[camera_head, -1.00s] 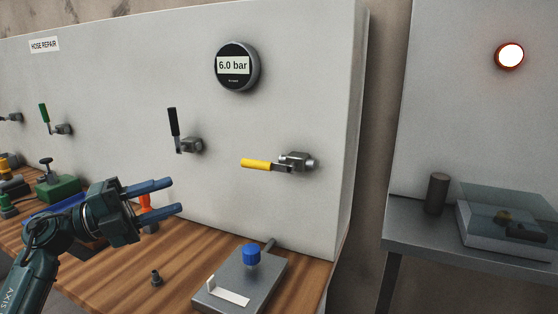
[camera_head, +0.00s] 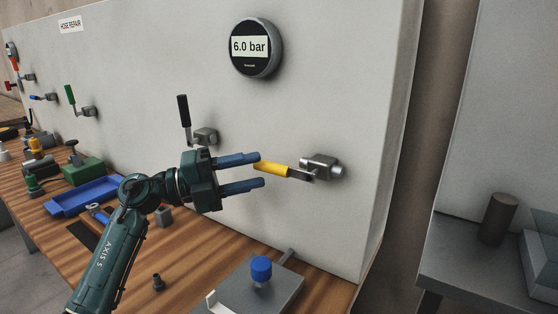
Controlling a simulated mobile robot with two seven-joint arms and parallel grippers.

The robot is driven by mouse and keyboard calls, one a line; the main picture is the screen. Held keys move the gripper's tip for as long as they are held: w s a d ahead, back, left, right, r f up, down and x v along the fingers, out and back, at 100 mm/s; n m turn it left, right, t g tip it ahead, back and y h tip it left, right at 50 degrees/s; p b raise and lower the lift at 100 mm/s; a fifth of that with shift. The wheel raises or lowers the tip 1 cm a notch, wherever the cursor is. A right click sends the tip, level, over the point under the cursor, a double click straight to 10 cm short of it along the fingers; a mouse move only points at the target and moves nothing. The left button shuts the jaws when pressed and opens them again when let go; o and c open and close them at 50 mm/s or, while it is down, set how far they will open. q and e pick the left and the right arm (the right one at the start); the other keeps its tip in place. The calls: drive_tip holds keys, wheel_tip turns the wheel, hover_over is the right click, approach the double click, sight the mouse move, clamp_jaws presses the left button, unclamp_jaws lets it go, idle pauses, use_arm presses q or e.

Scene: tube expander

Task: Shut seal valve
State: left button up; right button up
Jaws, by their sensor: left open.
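A valve with a yellow lever (camera_head: 275,170) is mounted on the pale panel, its lever pointing left and roughly level from the grey valve body (camera_head: 320,167). My left gripper (camera_head: 261,170) is open with its two blue fingers pointing right. No label marks which is the seal valve. My right gripper is not in view.
A round gauge (camera_head: 256,48) above reads 6.0 bar. A green-handled valve (camera_head: 70,95) is farther left. A grey block with a blue knob (camera_head: 261,267) sits on the wooden bench below. A blue tray (camera_head: 84,196) lies on the left.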

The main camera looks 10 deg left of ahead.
sight(278, 165)
use_arm(q)
drive_tip(key=x, duration=0.6)
drive_tip(key=shift+p, duration=0.35)
drive_tip(key=shift+c, duration=0.3)
clamp_jaws()
